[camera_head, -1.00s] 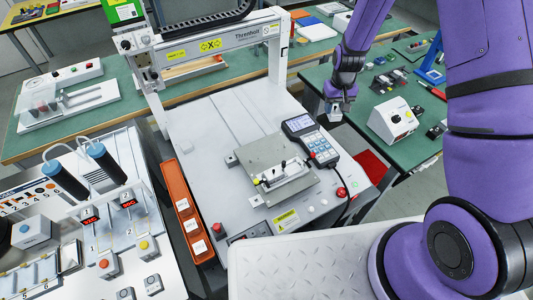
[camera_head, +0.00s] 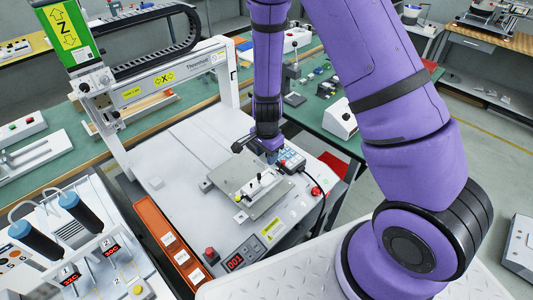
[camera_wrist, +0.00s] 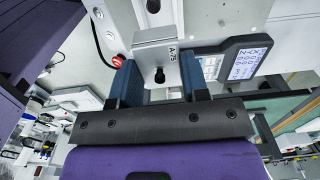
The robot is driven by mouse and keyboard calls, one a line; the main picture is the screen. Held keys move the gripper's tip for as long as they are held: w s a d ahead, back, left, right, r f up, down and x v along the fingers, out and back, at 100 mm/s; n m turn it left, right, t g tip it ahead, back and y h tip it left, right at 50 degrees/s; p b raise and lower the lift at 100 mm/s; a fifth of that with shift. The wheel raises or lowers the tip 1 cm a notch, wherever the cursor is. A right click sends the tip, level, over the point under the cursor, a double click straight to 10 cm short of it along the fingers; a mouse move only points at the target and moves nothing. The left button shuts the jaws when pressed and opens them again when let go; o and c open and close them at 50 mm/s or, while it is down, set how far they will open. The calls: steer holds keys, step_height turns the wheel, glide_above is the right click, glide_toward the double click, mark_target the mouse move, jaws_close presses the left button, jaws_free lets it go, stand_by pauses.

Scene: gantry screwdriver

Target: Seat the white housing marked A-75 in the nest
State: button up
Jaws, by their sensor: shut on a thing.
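The white housing marked A-75 (camera_wrist: 153,57) is between the two blue fingers of my gripper (camera_wrist: 160,85) in the wrist view, its label facing the camera. My gripper is shut on it. In the head view my gripper (camera_head: 272,155) is over the far right part of the grey fixture plate (camera_head: 222,178), and the housing cannot be made out there. The nest (camera_head: 258,188) sits on this plate, with dark knobs and a yellow spot at its left end. I cannot tell whether the housing touches the plate.
The handheld keypad (camera_head: 291,160) stands close to the right of my gripper. A red button (camera_head: 316,192) is at the machine's right edge. The gantry beam (camera_head: 165,78) crosses behind. An orange tray (camera_head: 165,237) runs along the left side. The bed left of the plate is clear.

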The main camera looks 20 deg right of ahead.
steer(key=shift+f, duration=3.75)
steer(key=shift+f, duration=0.6)
steer(key=o, duration=1.1)
steer(key=shift+r, duration=0.15)
step_height(320, 180, up, 10)
steer(key=shift+r, duration=0.25)
